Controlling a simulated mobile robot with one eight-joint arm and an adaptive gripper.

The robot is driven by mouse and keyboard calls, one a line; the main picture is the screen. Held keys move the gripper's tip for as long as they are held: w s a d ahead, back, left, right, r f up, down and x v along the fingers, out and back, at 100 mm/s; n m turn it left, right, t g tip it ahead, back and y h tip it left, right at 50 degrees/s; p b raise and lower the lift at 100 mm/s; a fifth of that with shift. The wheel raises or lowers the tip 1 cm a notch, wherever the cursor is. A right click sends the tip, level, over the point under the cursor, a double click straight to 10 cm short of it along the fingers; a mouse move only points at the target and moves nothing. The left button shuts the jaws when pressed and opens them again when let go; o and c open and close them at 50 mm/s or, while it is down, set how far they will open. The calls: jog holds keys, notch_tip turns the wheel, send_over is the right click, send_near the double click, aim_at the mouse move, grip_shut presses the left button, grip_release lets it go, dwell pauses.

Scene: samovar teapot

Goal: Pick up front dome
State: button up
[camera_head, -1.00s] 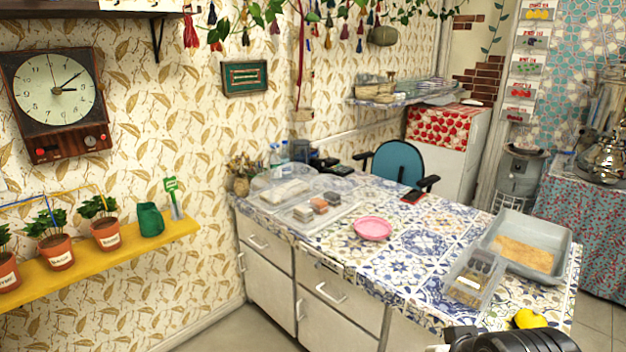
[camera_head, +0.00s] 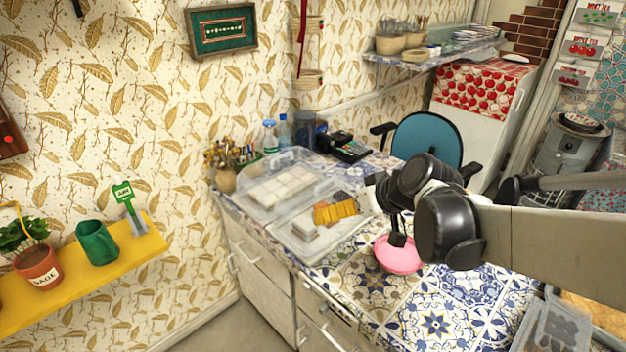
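Two clear plastic trays or covers stand at the far left of the patterned counter. The back clear dome (camera_head: 262,200) is over or around several white blocks.
A pink plate (camera_head: 398,259) lies right of the front dome, below my wrist. Bottles (camera_head: 270,137) and a black card reader (camera_head: 350,151) stand behind. A blue chair (camera_head: 427,140) is beyond the counter. A clear container (camera_head: 555,330) sits at the lower right.

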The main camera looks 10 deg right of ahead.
jog(key=w+d+f+n+t+y+p, duration=0.1)
jog(key=w+d+f+n+y+p, duration=0.15)
jog(key=w, duration=0.75)
jog(key=t+y+b, duration=0.1)
jog(key=t, duration=0.1)
send_near(316, 184)
jog(key=shift+n, duration=0.45)
jog(key=b+x, duration=0.3)
jog(key=x, duration=0.2)
jog(key=shift+f, duration=0.1)
jog(key=c, duration=1.2)
